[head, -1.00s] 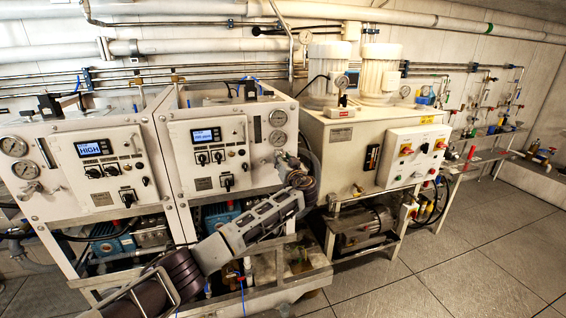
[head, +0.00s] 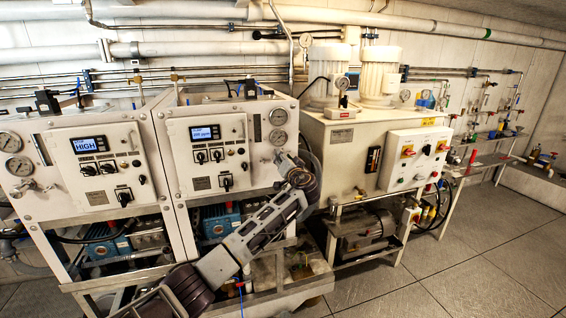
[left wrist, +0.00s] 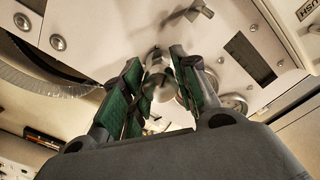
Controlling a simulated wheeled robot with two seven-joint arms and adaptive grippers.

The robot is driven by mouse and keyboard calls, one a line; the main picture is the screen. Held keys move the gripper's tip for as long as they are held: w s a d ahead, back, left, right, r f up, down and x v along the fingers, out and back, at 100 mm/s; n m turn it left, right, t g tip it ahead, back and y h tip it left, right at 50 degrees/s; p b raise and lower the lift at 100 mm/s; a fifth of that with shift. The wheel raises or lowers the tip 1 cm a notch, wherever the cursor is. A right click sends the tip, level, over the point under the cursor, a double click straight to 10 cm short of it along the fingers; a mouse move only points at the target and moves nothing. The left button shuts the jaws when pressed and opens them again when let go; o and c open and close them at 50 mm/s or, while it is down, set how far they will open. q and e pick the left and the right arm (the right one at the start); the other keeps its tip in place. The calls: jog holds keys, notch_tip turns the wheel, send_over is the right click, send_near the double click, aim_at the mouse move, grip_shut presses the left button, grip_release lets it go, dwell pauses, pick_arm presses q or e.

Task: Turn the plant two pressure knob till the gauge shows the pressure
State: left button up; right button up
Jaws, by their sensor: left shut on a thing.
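The plant two unit (head: 222,150) is the second white panel from the left in the head view. Two round gauges, the upper (head: 278,117) and the lower (head: 278,137), sit at its right edge; their needles are too small to read. My left gripper (head: 285,160) is just below them, its fingers mostly hidden by my wrist. In the left wrist view my left gripper (left wrist: 160,84) has its green-padded fingers on both sides of a round metallic pressure knob (left wrist: 157,72), shut on it. My right gripper is not in view.
The plant one unit (head: 88,160) with its HIGH display stands at left. A white cabinet (head: 340,160) with a switch box (head: 415,157) stands right of my arm. A corrugated hose (left wrist: 55,85) runs beside the gripper in the wrist view. Floor at right is clear.

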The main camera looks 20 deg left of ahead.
pick_arm(q)
jog(key=m, duration=0.3)
jog(key=shift+r+p, duration=0.1)
jog(key=shift+p, duration=0.25)
jog(key=m+p, duration=0.1)
jog(key=m, duration=0.3)
jog(key=shift+p, duration=0.4)
jog(key=m+p, duration=0.3)
jog(key=m, duration=0.2)
jog(key=shift+r, duration=0.15)
jog(key=m+p, duration=0.2)
jog(key=m, duration=0.1)
jog(key=shift+m, duration=0.3)
jog(key=m, duration=0.6)
jog(key=shift+m+p, duration=0.3)
jog(key=m, duration=0.3)
jog(key=shift+f, duration=0.2)
jog(key=shift+m, duration=1.6)
